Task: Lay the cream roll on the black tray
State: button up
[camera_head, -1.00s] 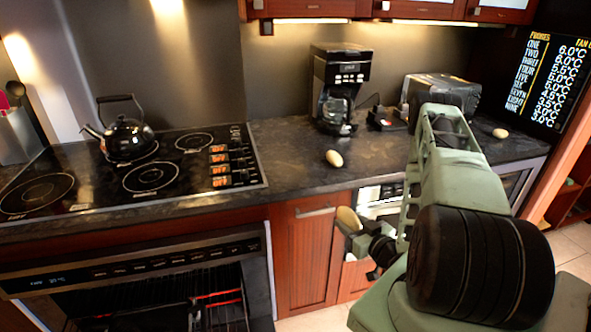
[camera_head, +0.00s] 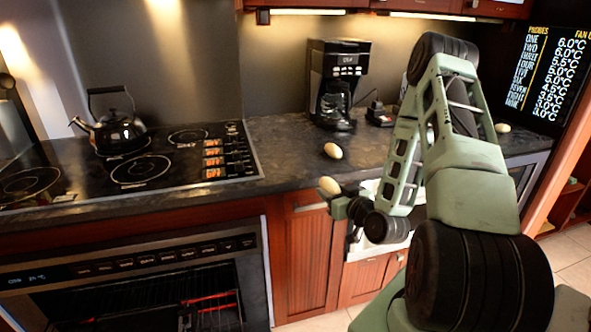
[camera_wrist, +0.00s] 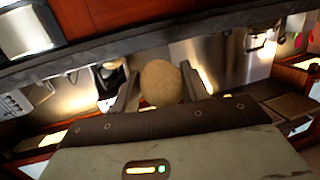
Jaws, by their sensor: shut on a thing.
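A cream roll (camera_head: 329,186) is held in my gripper (camera_head: 338,202), just in front of the counter's front edge in the head view. In the wrist view the roll (camera_wrist: 161,83) sits between the two dark fingers, which are shut on it. Two similar pale rolls lie on the counter: one (camera_head: 333,150) near the coffee maker, one (camera_head: 502,128) at the right behind my arm. I cannot make out a black tray for certain in either view.
The dark counter (camera_head: 285,172) has a black stovetop with a kettle (camera_head: 120,132) at the left. A coffee maker (camera_head: 334,85) stands at the back. Below, an oven (camera_head: 135,265) shows racks and red parts inside. My arm hides part of the right counter.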

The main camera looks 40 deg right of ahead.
aim_at(296, 163)
jog(key=shift+b+x, duration=0.8)
jog(key=shift+b, duration=0.15)
jog(key=r+p+x, duration=0.1)
jog(key=x, duration=0.5)
jog(key=r+x, duration=0.1)
jog(key=x, duration=0.6)
jog(key=r+p+x, duration=0.1)
jog(key=x, duration=0.6)
jog(key=shift+w+r+p, duration=0.35)
jog(key=shift+w+r, duration=0.05)
jog(key=shift+w, duration=0.1)
jog(key=shift+f, duration=0.15)
jog(key=o, duration=1)
jog(key=shift+s, duration=0.15)
jog(key=b+v, duration=0.1)
jog(key=v, duration=0.4)
jog(key=b+v, duration=0.2)
jog(key=v, duration=0.4)
jog(key=b+v, duration=0.1)
jog(key=v, duration=0.5)
jog(key=shift+s+f, duration=0.2)
jog(key=shift+f, duration=0.05)
